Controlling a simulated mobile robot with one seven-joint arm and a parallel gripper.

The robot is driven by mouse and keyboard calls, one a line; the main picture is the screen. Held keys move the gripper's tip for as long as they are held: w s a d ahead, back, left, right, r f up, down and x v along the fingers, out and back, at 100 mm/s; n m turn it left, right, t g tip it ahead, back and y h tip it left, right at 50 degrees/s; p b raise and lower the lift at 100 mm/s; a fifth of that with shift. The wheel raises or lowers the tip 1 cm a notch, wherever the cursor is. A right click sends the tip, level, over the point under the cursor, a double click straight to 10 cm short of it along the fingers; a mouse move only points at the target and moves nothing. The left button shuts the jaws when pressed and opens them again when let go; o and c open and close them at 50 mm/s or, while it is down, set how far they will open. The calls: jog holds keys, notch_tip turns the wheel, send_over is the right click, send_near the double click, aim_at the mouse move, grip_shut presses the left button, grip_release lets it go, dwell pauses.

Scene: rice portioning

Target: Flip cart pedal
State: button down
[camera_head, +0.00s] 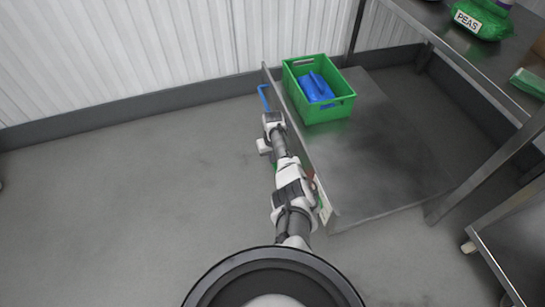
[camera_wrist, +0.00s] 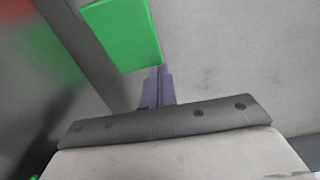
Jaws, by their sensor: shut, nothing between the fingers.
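A flat green plate (camera_wrist: 122,34), which looks like the pedal, shows at the top of the wrist view, beside a dark grey bar. My gripper (camera_wrist: 158,85) is shut and empty, with its narrow purple-grey fingers just below the plate's lower right corner. I cannot tell whether they touch it. In the head view, my arm reaches along the left side of the steel cart (camera_head: 385,165) and hides my gripper. A small green patch (camera_head: 275,168) shows beside the arm there, possibly the same plate.
A green crate (camera_head: 330,112) holding a blue item (camera_head: 316,88) stands on the cart. Steel tables (camera_head: 450,35) stand on the right, with a green PEAS bag (camera_head: 482,20).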

jog(key=shift+s, duration=0.1)
jog(key=shift+s+d+r+p, duration=0.15)
jog(key=shift+r+p, duration=0.3)
jog(key=shift+p, duration=0.35)
jog(key=shift+s+d+r+t+p, duration=0.2)
jog(key=shift+r+t+p, duration=0.25)
jog(key=shift+p, duration=0.7)
jog(key=p, duration=0.1)
jog(key=r+t+p, duration=0.1)
jog(key=p, duration=0.1)
jog(key=shift+s+r+t+y, duration=0.15)
jog(key=shift+s+t+y, duration=0.15)
jog(key=shift+y, duration=0.1)
jog(key=shift+s+r+t+y+p, duration=0.3)
jog(key=shift+s+r+t+p, duration=0.05)
jog(key=shift+t+p, duration=0.4)
jog(key=w+p+v, duration=0.1)
jog(key=p+v, duration=1.3)
jog(key=p, duration=0.4)
jog(key=w+a+r+n+t+y, duration=0.1)
jog(key=w+a+r+t, duration=0.1)
jog(key=w+a+r, duration=0.2)
jog(key=w+a+r+n+t+p, duration=0.1)
jog(key=w+a+r+t, duration=0.1)
jog(key=a+r, duration=0.7)
notch_tip(320, 180, up, 2)
jog(key=shift+w+r+y, duration=0.1)
jog(key=shift+w+y, duration=0.3)
jog(key=shift+w, duration=0.5)
jog(key=shift+a, duration=0.1)
